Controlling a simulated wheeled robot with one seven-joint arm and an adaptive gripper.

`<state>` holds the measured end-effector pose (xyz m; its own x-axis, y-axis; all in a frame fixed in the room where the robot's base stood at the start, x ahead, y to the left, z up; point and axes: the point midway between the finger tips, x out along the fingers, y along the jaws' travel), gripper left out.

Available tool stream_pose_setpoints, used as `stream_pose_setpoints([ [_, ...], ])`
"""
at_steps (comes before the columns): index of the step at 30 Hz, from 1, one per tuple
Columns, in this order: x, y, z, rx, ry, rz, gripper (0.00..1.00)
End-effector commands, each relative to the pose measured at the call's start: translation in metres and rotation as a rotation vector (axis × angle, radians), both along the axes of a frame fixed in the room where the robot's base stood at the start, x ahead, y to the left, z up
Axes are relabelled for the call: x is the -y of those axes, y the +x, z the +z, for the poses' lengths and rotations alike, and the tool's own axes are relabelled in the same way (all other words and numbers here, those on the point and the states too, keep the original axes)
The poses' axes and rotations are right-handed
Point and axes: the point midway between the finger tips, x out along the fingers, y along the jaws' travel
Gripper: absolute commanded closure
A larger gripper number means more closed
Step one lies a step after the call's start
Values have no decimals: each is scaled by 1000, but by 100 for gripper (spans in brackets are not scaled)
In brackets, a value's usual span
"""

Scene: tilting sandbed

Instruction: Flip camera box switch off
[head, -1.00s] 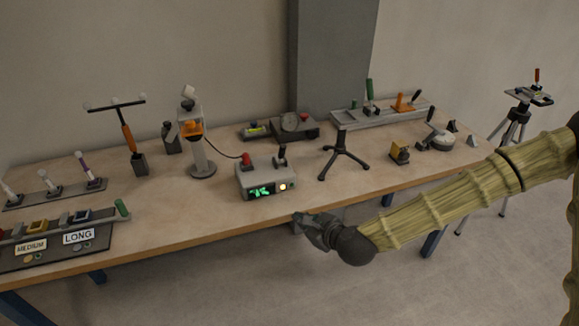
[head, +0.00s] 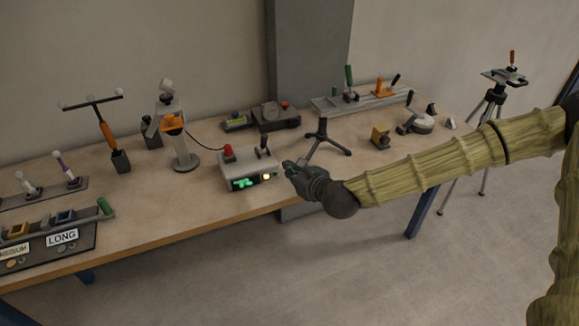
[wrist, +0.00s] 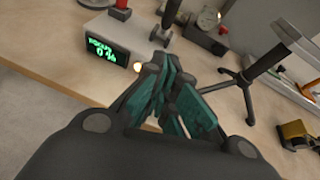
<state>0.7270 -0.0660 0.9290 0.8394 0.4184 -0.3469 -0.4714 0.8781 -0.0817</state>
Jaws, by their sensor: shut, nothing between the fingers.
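The camera box (head: 246,172) is a pale grey box near the table's front edge, with a green lit display and a glowing round light on its front. On its top are a red knob (head: 228,151) and a dark upright switch lever (head: 264,143). In the wrist view the box (wrist: 112,38) is at the upper left, with the lever (wrist: 162,30) just beyond my fingers. My gripper (head: 287,165) is shut and empty, just right of the box. In the wrist view its teal-padded fingers (wrist: 165,82) are together and cover part of the table.
A small black tripod stand (head: 322,138) stands just right of and behind my gripper. A lamp-like device (head: 180,140) is left of the box, with a cable running towards the box. A dial unit (head: 270,116) lies behind. Free tabletop lies left of the box.

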Motion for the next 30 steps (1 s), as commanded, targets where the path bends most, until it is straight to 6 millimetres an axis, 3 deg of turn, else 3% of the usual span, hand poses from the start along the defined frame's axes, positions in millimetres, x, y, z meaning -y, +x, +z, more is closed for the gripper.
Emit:
stream_pose_setpoints([
  [14, -32, 63, -25, 0, -2, 1, 100],
  [18, -41, 79, -16, 1, -2, 1, 100],
  [30, -50, 96, -10, 0, 0, 0, 100],
])
